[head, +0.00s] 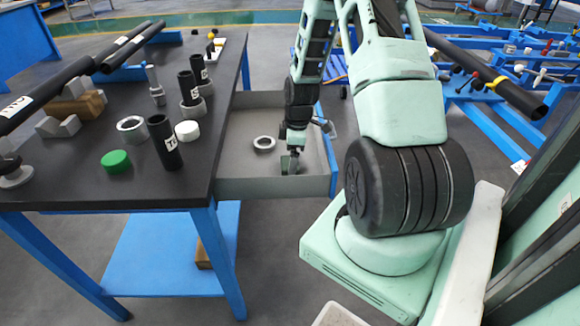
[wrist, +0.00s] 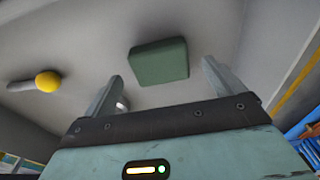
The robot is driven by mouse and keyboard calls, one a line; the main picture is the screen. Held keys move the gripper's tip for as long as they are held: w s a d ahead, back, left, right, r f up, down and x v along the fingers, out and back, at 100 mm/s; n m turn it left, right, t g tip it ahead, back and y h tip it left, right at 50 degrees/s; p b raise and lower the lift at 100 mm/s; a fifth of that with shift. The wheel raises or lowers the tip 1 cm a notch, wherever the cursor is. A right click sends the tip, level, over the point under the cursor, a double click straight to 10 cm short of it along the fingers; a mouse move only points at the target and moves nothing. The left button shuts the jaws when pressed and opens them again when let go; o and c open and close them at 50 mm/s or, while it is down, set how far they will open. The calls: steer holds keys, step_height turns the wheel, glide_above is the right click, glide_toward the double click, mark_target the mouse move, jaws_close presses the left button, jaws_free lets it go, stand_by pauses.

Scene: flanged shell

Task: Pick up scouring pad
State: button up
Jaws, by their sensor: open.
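The scouring pad (wrist: 159,63) is a dark green rectangular block lying on the grey floor of an open drawer. In the wrist view it lies just beyond and between my fingertips, apart from them. My gripper (wrist: 160,78) is open and empty, with one finger on each side of the pad. In the head view my gripper (head: 289,162) reaches down into the drawer (head: 236,187), and the arm and gripper largely hide the pad there.
A metal ring (head: 264,143) lies in the drawer left of my gripper. The wrist view shows a yellow-ended object (wrist: 47,81) in the drawer. The dark tabletop (head: 75,185) holds tubes, a green cap (head: 116,161) and a white cap (head: 188,131). Drawer walls surround my gripper closely.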

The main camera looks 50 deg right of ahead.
steer(key=shift+a+f, duration=0.1)
steer(key=shift+f, duration=0.75)
steer(key=shift+c, duration=0.3)
steer(key=c, duration=1)
step_height(320, 180, up, 10)
steer(key=shift+p, duration=0.35)
steer(key=shift+o, duration=0.4)
steer(key=shift+r, duration=0.15)
